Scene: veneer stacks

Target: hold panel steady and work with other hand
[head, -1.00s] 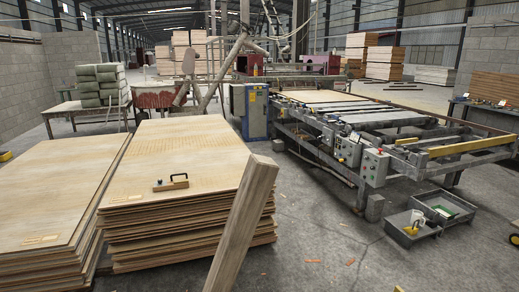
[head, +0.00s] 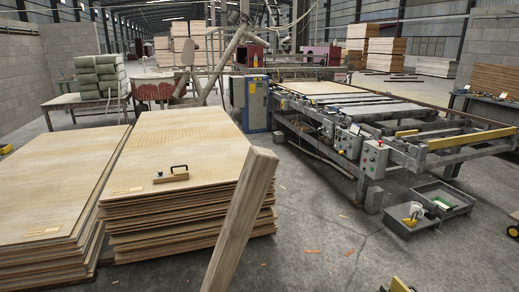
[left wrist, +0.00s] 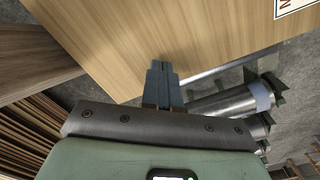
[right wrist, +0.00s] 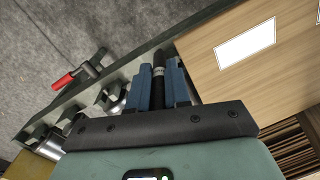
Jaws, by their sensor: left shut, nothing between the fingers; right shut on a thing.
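A pale wood panel (left wrist: 160,30) fills the upper part of the left wrist view, with part of a white label at its top right. My left gripper (left wrist: 162,68) is shut and empty in front of this panel; I cannot tell whether it touches it. My right gripper (right wrist: 161,65) is shut on a dark rod-like thing (right wrist: 158,72), mostly hidden between the fingers. Beside it on the right is a wood panel face (right wrist: 285,75) with a white label (right wrist: 245,43). Neither gripper shows in the head view.
Two veneer stacks (head: 180,215) (head: 60,180) stand at left, a black-handled block (head: 171,174) on one. A wooden beam (head: 240,220) leans close in front. A machine with rollers (head: 375,155) stands at right, grey trays (head: 410,222) before it. A red-handled tool (right wrist: 75,75) lies apart.

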